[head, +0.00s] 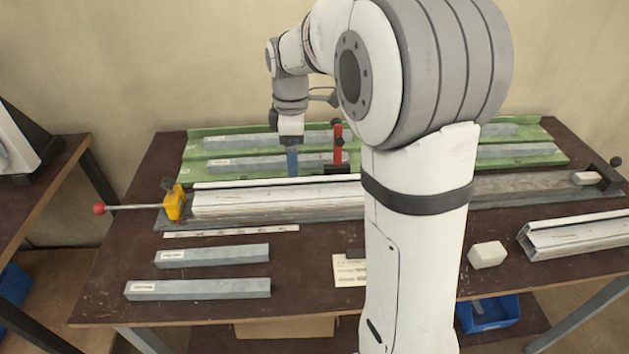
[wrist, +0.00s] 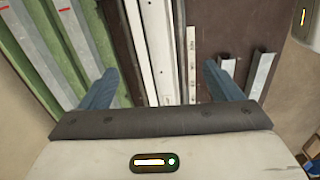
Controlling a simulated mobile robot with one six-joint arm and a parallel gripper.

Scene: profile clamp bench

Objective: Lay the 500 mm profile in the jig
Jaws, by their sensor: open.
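My gripper (head: 292,162) is open and empty above the back of the bench, by the green tray's front edge. In the wrist view its blue fingers (wrist: 163,85) stand wide apart, with pale rails and dark bench top showing between them. The long jig (head: 520,187) runs across the bench, partly hidden behind my arm. A pale length (head: 275,202) lies along its left part; I cannot tell whether it is a profile or jig. Grey labelled profiles lie in the tray (head: 235,163) and in front of the jig (head: 212,256), (head: 197,289). The labels are unreadable, so I cannot tell which is 500 mm.
A yellow clamp (head: 174,202) with a red knob stands at the jig's left end, a dark stop (head: 606,176) at its right. A red-handled clamp (head: 338,146) stands close to my gripper. A white block (head: 487,254) and a silver channel (head: 575,238) lie front right.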

